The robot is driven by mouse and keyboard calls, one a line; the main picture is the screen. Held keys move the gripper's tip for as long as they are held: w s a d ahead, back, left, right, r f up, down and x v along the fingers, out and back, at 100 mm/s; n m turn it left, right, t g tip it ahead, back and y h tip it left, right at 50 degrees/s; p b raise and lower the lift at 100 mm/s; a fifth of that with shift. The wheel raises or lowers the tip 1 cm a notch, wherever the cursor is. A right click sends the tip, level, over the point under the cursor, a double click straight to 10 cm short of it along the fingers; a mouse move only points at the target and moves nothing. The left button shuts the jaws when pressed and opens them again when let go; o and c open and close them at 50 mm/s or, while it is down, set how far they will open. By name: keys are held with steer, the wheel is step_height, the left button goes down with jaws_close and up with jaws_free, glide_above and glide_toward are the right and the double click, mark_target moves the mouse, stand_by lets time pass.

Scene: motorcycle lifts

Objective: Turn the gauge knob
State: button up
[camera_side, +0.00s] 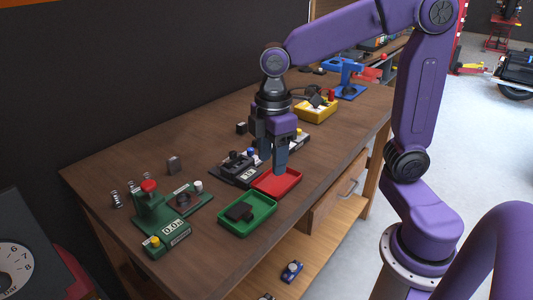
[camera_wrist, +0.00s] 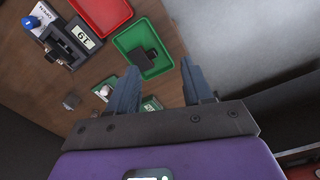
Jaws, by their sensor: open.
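Several knobs are in view, and I cannot tell for certain which one is the gauge knob. A green device (camera_side: 160,206) at the left of the bench has a red knob (camera_side: 149,186) on top, a display reading 0.0, a yellow button (camera_side: 155,241) and a white knob (camera_side: 198,185). A black device (camera_side: 238,170) near the bench middle has a numbered display and shows in the wrist view (camera_wrist: 67,46) with a blue knob (camera_wrist: 29,23). My gripper (camera_side: 277,163) is open, pointing down above the red tray, apart from these knobs. Its fingers (camera_wrist: 158,68) hold nothing.
A red tray (camera_side: 292,184) and a green tray (camera_side: 234,230) with a dark block (camera_side: 239,211) lie at the front edge. A dial marked bar (camera_side: 12,277) is at lower left.

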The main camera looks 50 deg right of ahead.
steer(key=w+d+r+n+h, duration=0.2)
steer(key=w+d, duration=0.1)
steer(key=w, duration=0.9)
steer(key=n+h, duration=0.2)
steer(key=h, duration=0.1)
glide_toward(250, 149)
steer(key=shift+y, duration=0.3)
steer(key=x, duration=0.8)
steer(key=shift+d+f, duration=0.15)
steer(key=shift+d, duration=0.2)
steer(key=shift+c, duration=0.3)
jaws_close()
